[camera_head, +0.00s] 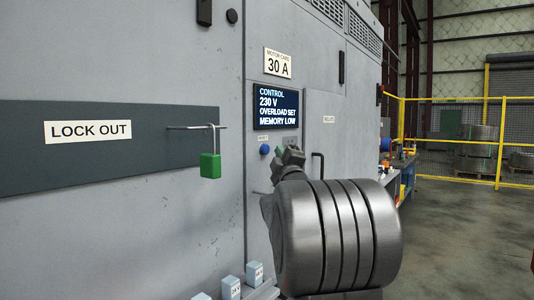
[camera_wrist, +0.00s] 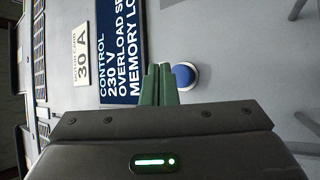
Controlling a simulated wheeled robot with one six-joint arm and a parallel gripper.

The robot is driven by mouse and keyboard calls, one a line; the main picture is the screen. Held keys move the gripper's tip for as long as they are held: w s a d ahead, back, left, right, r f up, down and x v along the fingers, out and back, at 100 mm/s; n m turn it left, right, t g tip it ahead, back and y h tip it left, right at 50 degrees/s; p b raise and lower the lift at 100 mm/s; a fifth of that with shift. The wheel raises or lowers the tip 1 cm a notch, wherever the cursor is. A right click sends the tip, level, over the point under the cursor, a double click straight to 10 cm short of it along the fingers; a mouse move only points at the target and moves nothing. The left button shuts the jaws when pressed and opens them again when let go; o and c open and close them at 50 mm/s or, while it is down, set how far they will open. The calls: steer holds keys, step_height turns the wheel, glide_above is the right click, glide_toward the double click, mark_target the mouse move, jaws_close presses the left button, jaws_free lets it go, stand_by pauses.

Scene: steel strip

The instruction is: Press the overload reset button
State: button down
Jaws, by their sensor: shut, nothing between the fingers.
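A round blue button (camera_head: 264,149) sits on the grey cabinet front, below the dark display (camera_head: 276,108) and above and left of my gripper in the head view. A small label above the button is too small to read surely. In the wrist view the blue button (camera_wrist: 184,76) stands just to the right of the fingertips. My gripper (camera_wrist: 160,70) has green fingers, shut together with nothing between them. In the head view my gripper (camera_head: 284,152) is partly hidden by my arm. The fingertips look apart from the button, though the depth is hard to judge.
The display reads "CONTROL 230 V OVERLOAD SET MEMORY LOW". A "30 A" card (camera_head: 278,63) is above it. A green padlock (camera_head: 210,165) hangs at the LOCK OUT panel (camera_head: 60,160). A dark handle (camera_head: 318,165) is right of the button. Small pale blocks (camera_head: 231,287) stand below.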

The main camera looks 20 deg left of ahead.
steer(key=d, duration=0.1)
steer(key=s+d+b, duration=0.1)
steer(key=d, duration=0.1)
steer(key=shift+s+d, duration=0.15)
steer(key=shift+d, duration=0.05)
steer(key=shift+a, duration=0.1)
stand_by(0.5)
steer(key=p, duration=0.1)
steer(key=a+p, duration=0.1)
steer(key=shift+w+a+r+p, duration=0.2)
steer(key=shift+w+r+p, duration=0.05)
steer(key=shift+w+p, duration=0.1)
steer(key=shift+p, duration=0.5)
steer(key=shift+p, duration=0.8)
